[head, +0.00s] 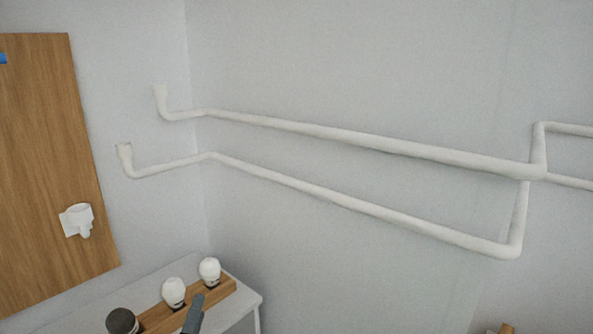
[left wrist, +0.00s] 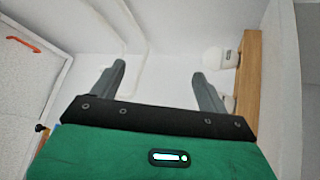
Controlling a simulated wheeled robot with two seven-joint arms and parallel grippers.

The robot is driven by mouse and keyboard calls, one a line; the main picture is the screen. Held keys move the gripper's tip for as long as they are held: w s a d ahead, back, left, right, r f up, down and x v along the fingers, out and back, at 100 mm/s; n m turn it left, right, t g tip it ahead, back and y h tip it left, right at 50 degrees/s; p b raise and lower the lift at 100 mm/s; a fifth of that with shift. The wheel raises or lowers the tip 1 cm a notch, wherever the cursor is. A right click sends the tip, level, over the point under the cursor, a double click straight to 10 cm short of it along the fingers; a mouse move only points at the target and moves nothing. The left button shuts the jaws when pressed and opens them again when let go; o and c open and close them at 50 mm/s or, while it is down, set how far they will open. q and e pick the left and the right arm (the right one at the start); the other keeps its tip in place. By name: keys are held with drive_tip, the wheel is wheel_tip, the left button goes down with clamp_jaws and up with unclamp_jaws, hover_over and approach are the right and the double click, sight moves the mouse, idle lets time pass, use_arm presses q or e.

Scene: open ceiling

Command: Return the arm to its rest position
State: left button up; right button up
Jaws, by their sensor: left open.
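My left gripper shows at the bottom of the head view as a grey finger (head: 194,314) in front of a wooden holder. In the left wrist view, my left gripper (left wrist: 160,82) has its two grey fingers spread wide, with nothing between them. The wooden holder (head: 225,290) lies on a white cabinet top and bears two white bulbs (head: 174,292) (head: 209,270) and a dark round object (head: 122,321). The holder also shows in the left wrist view (left wrist: 250,75), right of the fingers, with a white bulb (left wrist: 220,57) beside it. I cannot tell whether a finger touches the holder. My right gripper is out of view.
The white cabinet (head: 246,296) stands in the corner. A wooden board (head: 45,150) with a white socket-like fitting (head: 77,220) is on the left wall. White pipes (head: 330,135) run along the walls. A white panel (left wrist: 30,75) is at left in the wrist view.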

use_arm(q)
drive_tip(key=s+d+f+m+g+h, duration=0.2)
drive_tip(key=s+f+m+g, duration=0.35)
drive_tip(key=f, duration=0.25)
drive_tip(key=s+d+f+m+g+h, duration=0.1)
drive_tip(key=s+d+f+m+g, duration=0.2)
drive_tip(key=s+f+m+g, duration=0.25)
drive_tip(key=s+a+f+m+g+y, duration=0.25)
drive_tip(key=s+a+f+g, duration=0.2)
drive_tip(key=s, duration=0.35)
drive_tip(key=s+a+f+m+g+y, duration=0.2)
drive_tip(key=s+a+f+g+y, duration=0.15)
drive_tip(key=s+f, duration=0.35)
wheel_tip(320, 180, down, 29)
drive_tip(key=s+g+p, duration=0.1)
drive_tip(key=s+a+f, duration=0.2)
drive_tip(key=s+f, duration=0.7)
drive_tip(key=s+a+f+g+p, duration=0.1)
drive_tip(key=s+a+f, duration=0.1)
drive_tip(key=s+f, duration=0.7)
drive_tip(key=shift+s+f+p, duration=0.3)
drive_tip(key=shift+s, duration=0.45)
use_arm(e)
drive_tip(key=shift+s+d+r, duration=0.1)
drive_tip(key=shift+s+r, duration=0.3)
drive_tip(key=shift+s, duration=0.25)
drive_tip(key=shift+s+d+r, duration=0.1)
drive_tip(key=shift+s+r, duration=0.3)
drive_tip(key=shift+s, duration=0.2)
